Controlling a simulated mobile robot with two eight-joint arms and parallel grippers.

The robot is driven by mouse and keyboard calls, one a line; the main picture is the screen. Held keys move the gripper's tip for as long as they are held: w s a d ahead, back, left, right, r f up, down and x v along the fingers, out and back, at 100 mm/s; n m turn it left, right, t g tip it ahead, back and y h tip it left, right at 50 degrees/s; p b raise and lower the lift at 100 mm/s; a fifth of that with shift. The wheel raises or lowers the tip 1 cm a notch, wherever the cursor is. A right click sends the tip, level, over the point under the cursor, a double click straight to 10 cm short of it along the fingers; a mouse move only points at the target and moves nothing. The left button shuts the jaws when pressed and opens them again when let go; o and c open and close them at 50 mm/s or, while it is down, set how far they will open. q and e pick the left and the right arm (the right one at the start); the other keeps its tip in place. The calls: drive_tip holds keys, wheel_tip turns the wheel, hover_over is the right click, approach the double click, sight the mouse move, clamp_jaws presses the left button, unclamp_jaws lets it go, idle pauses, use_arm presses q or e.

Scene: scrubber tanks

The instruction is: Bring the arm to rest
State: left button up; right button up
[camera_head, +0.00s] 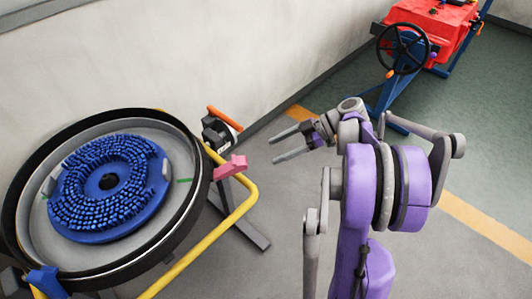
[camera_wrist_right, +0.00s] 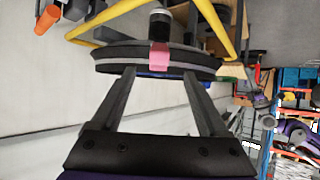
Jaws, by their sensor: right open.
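My right arm, purple and grey, stands in the middle right of the head view. Its gripper (camera_head: 288,142) is open and empty, its two fingers apart and pointing left toward the round tank. In the right wrist view the open fingers (camera_wrist_right: 160,85) point at the tank's rim, with nothing between them. The round tank (camera_head: 190,215) is at the left of the head view, apart from the gripper, and holds a blue bristled scrubber disc (camera_head: 142,218). A pink clamp (camera_head: 230,167) sits on the tank's rim. My left gripper is not in view.
A yellow tubular frame (camera_head: 245,206) carries the tank. An orange-handled black part (camera_head: 218,128) is behind the rim. A red machine (camera_head: 428,25) with a black handwheel (camera_head: 403,48) stands at the back right. Grey floor between tank and arm is mostly clear.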

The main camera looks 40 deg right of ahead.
drive_tip(key=shift+s+d+r, duration=0.2)
drive_tip(key=shift+d, duration=0.1)
idle(0.4)
drive_tip(key=a+m+g+h+p, duration=0.3)
drive_tip(key=a+m, duration=0.1)
drive_tip(key=a, duration=0.9)
drive_tip(key=s+a+r+m+t+h+p, duration=0.1)
drive_tip(key=s+a+m+h+p, duration=0.4)
drive_tip(key=a, duration=0.5)
drive_tip(key=s+m+h, duration=0.1)
drive_tip(key=s+h, duration=0.1)
drive_tip(key=s, duration=0.1)
drive_tip(key=shift+s+m, duration=0.4)
